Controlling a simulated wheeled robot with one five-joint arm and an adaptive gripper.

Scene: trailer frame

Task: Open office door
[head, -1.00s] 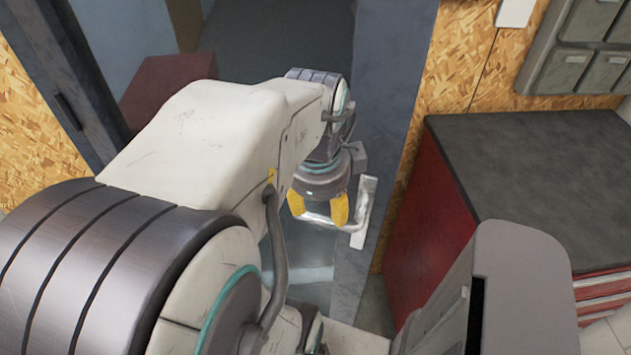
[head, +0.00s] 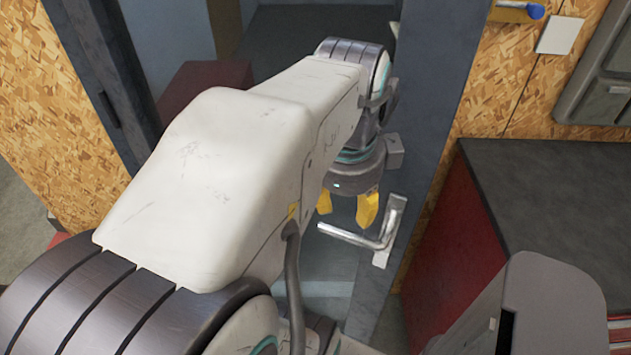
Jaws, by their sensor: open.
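The office door shows as a glass pane (head: 322,270) in a grey frame, largely hidden behind my arm. Its metal lever handle (head: 352,236) points left from an upright plate on the grey stile. My gripper (head: 345,212) has yellow fingers pointing down, spread apart and empty. It is just above and behind the lever in the picture; whether a finger touches it I cannot tell. The door's edge and any gap are hard to make out.
A grey door post (head: 85,80) stands on the left beside chipboard wall. A red cabinet with a dark top (head: 570,190) stands close on the right. A dark red box (head: 205,90) shows beyond the glass.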

